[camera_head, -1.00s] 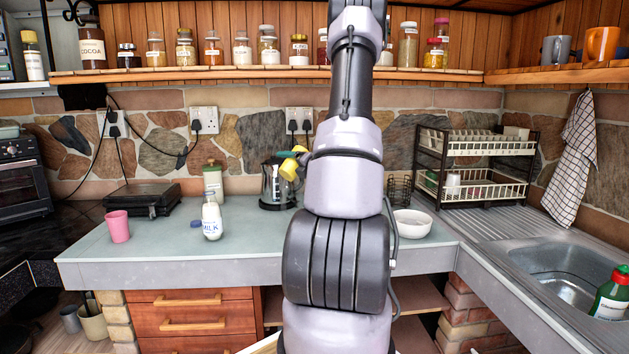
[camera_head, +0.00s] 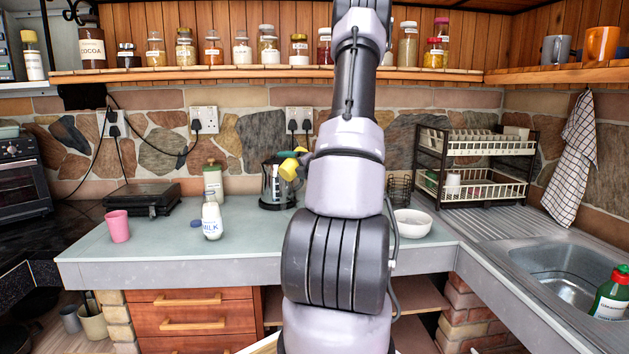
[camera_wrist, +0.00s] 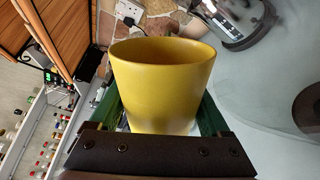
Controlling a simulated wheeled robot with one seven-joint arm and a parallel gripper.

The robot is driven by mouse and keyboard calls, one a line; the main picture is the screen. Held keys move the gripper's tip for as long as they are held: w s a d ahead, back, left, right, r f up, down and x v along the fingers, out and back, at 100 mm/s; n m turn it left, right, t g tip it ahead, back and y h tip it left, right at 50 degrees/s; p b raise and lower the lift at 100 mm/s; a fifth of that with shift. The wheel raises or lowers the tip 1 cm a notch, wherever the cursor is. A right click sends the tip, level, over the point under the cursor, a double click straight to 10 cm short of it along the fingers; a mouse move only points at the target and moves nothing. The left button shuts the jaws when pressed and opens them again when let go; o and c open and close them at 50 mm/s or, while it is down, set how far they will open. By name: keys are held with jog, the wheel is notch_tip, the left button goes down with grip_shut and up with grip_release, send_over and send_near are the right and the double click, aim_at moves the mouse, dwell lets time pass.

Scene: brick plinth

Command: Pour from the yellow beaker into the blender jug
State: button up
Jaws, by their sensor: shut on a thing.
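The yellow beaker (camera_wrist: 162,85) fills the middle of the wrist view, with its rim at the top and its inner wall showing; I cannot see any contents. My gripper (camera_wrist: 160,112) is shut on it, with a green finger at each side. My arm hides most of the gripper there. A clear and grey appliance (camera_wrist: 236,22) shows beyond the beaker in the wrist view.
A dish rack (camera_head: 475,165) and sink (camera_head: 565,275) are at right. A shelf of jars (camera_head: 270,72) runs above.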

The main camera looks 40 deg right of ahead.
aim_at(296, 162)
jog(key=shift+d+r+m, duration=0.15)
jog(key=shift+r+m, duration=0.25)
jog(key=shift+m, duration=0.5)
dwell(0.4)
jog(key=shift+w+d+f+m+y, duration=0.1)
jog(key=shift+d+f+m+y, duration=0.05)
jog(key=shift+d+m, duration=0.3)
jog(key=shift+w+d+f+m+y, duration=0.1)
jog(key=shift+d+f+m+y, duration=0.05)
jog(key=shift+d+m, duration=0.25)
jog(key=shift+d+r+m+p, duration=0.25)
jog(key=shift+r+m+p, duration=0.15)
jog(key=shift+m, duration=0.25)
dwell(0.8)
jog(key=shift+d+f+m+y+p, duration=0.3)
jog(key=shift+f+m+p, duration=0.1)
jog(key=shift+m, duration=0.4)
dwell(0.6)
jog(key=shift+w+d+r+m+y+p, duration=0.15)
jog(key=shift+d+r+m+p, duration=0.15)
jog(key=shift+m, duration=0.5)
jog(key=shift+d+r+m+y+p, duration=0.15)
jog(key=shift+d+r+m, duration=0.2)
jog(key=shift+m, duration=0.45)
dwell(1.4)
